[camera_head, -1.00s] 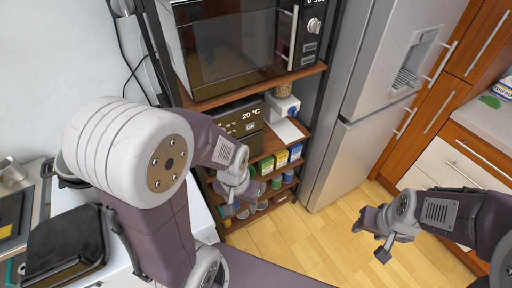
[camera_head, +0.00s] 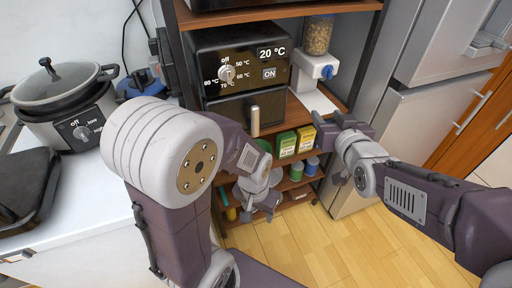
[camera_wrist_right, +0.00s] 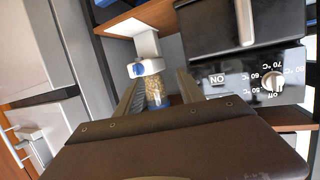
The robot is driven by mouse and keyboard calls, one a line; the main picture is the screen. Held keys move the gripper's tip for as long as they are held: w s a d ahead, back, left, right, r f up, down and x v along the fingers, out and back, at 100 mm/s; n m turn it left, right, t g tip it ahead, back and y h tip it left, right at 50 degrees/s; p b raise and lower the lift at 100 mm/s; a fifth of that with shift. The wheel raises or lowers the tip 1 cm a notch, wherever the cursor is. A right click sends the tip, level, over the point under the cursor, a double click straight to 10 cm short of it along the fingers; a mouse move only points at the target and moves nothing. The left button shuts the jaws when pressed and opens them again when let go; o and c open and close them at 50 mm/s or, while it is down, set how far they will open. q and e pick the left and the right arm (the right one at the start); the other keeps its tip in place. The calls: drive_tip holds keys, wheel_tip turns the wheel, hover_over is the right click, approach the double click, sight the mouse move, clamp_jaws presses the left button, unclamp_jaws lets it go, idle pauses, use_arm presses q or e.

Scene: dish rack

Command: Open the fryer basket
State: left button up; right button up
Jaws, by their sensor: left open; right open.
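The black fryer (camera_head: 238,65) stands on a middle rack shelf, with a dial, an ON button and a 20 °C display. Its basket front (camera_head: 230,110), with a pale upright handle (camera_head: 254,121), sits below the panel and looks closed. The fryer also shows upside down in the right wrist view (camera_wrist_right: 225,60), with the handle (camera_wrist_right: 244,22) at the top. My right gripper (camera_head: 338,124) is open and empty, right of the handle and apart from it. My left gripper (camera_head: 262,210) is open and empty, below the fryer in front of the lower shelves.
A white dispenser with a grain-filled jar (camera_head: 318,36) stands right of the fryer. Green and yellow boxes (camera_head: 286,145) sit on the shelf below. A slow cooker (camera_head: 65,100) is on the left counter. The fridge (camera_head: 420,110) is at the right. The floor in front is clear.

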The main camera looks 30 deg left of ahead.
drive_tip(key=s+a+f+n+y+b, duration=0.2)
drive_tip(key=s+a+f+y+b, duration=0.15)
drive_tip(key=a+f+b, duration=0.4)
use_arm(q)
wheel_tip(320, 180, down, 16)
drive_tip(key=b, duration=0.4)
use_arm(e)
drive_tip(key=n+y, duration=0.1)
drive_tip(key=y, duration=0.1)
approach(257, 120)
drive_tip(key=x, duration=0.2)
drive_tip(key=shift+g, duration=0.4)
drive_tip(key=p+x, duration=0.4)
drive_tip(key=x, duration=0.4)
drive_tip(key=shift+w+a+r+p, duration=0.1)
drive_tip(key=shift+w+r+p, duration=0.1)
drive_tip(key=shift+p, duration=0.15)
drive_tip(key=shift+w+a+f+n, duration=0.2)
drive_tip(key=shift+w+a+n, duration=0.05)
drive_tip(key=shift+a+n, duration=0.05)
use_arm(q)
wheel_tip(257, 120, up, 5)
use_arm(e)
clamp_jaws()
